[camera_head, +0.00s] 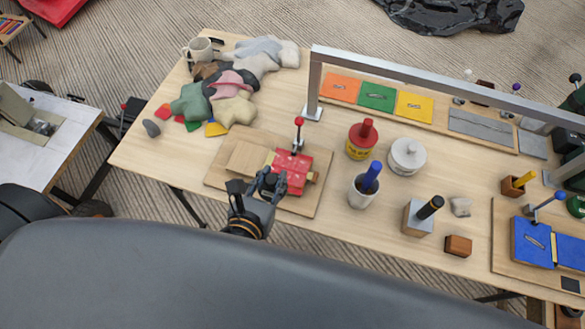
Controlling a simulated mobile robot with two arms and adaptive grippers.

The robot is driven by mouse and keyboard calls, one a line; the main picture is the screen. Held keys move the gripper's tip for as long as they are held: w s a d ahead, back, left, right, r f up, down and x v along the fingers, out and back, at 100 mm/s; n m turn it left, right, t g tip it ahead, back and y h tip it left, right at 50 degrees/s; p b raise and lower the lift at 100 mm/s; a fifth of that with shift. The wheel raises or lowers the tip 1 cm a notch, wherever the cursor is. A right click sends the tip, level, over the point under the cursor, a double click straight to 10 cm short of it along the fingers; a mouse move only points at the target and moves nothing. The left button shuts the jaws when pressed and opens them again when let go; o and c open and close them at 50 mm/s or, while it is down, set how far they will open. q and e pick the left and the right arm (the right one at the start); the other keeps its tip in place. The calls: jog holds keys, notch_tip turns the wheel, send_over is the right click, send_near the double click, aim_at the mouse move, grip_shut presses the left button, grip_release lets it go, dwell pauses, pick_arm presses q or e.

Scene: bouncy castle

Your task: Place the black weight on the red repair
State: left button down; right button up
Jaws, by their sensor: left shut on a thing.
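The red repair (291,170) is a red patch on a wooden board (228,176) at the front middle of the table. A red-knobbed post (298,135) stands at its back edge. My left gripper (272,181) is at the front left edge of the red patch, shut on a small dark thing that it mostly hides. This appears to be the black weight, but its shape does not show clearly. I cannot tell whether it touches the patch. My right gripper is not in view.
A metal frame (420,77) spans the back right. Cloth scraps (228,90) lie back left. A blue repair (531,243) is far right.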

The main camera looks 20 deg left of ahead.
pick_arm(q)
jog(key=f+x, duration=0.1)
jog(key=x, duration=0.3)
jog(key=f+x, duration=0.1)
jog(key=x, duration=0.4)
jog(key=s+f+x, duration=0.1)
jog(key=x, duration=0.3)
jog(key=shift+a+f, duration=0.1)
jog(key=shift+a, duration=0.1)
jog(key=f, duration=0.3)
jog(key=shift+w+f, duration=0.1)
jog(key=shift+w, duration=0.2)
jog(key=shift+f, duration=0.35)
jog(key=c, duration=1)
grip_release()
jog(key=shift+c, duration=0.2)
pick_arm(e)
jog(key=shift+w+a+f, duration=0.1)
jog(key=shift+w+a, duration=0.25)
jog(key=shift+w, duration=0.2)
